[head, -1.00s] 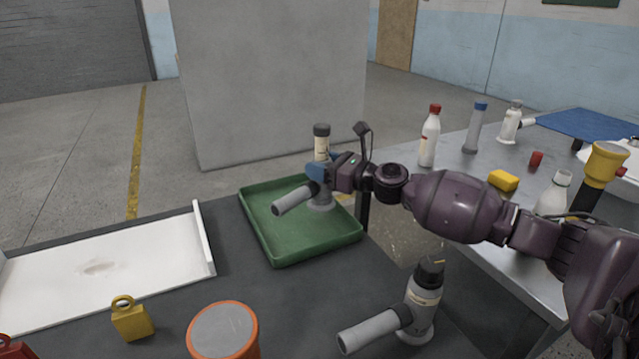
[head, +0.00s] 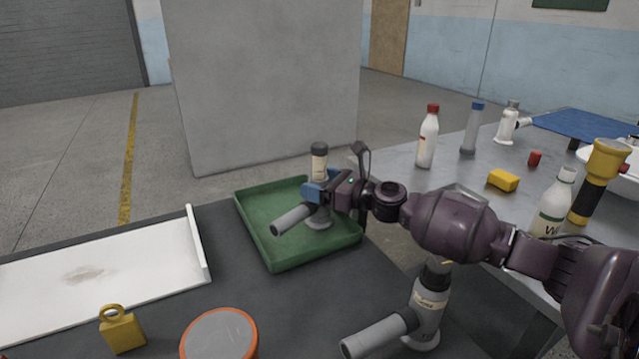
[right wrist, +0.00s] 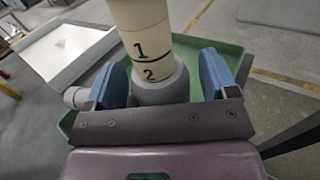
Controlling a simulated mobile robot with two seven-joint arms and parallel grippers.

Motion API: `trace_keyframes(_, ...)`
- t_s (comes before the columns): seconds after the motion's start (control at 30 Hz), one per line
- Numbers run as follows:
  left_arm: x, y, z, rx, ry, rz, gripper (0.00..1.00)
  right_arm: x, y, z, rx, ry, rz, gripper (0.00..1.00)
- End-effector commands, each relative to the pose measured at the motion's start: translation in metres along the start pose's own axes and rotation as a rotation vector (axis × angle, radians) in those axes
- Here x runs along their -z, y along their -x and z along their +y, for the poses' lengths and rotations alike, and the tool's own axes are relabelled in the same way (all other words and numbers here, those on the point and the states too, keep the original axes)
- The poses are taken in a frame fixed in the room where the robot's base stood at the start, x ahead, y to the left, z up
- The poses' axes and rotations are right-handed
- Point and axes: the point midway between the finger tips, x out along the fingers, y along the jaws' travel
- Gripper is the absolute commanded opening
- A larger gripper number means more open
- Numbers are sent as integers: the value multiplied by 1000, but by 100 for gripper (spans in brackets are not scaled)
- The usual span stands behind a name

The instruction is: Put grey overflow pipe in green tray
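The grey overflow pipe (head: 293,220) stands upright in the green tray (head: 310,255), its side branch pointing left toward the viewer. It has a dark cap and a cream label, marked 1 and 2 in the right wrist view (right wrist: 150,50). My right gripper (head: 318,190) is around the pipe's upright body. In the right wrist view its blue fingers (right wrist: 163,82) stand either side of the pipe with small gaps, so it looks open. My left gripper is not in view. A second similar grey pipe (head: 425,312) stands on the dark table at the front right, partly hidden by my arm.
A white tray (head: 100,270) lies left of the green tray. A yellow weight-like block (head: 122,332) and an orange-rimmed container (head: 220,335) are at the front. The metal table (head: 470,182) on the right holds bottles, a yellow block and a flashlight.

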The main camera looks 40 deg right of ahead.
Motion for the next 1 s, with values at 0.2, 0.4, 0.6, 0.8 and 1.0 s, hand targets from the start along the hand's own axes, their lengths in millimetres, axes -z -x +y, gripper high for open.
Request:
trace_keyframes(0.2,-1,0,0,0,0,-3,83,-1,0,0,0,1,0,79)
trace_keyframes(0.4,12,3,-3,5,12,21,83,-9,14,0,2,-1,-7,79)
trace_keyframes(0.6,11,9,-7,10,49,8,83,-13,46,0,4,0,-12,79)
trace_keyframes(0.8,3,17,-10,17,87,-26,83,-11,80,0,3,0,-10,79)
trace_keyframes(1.0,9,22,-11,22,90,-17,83,-8,107,0,2,1,-7,79)
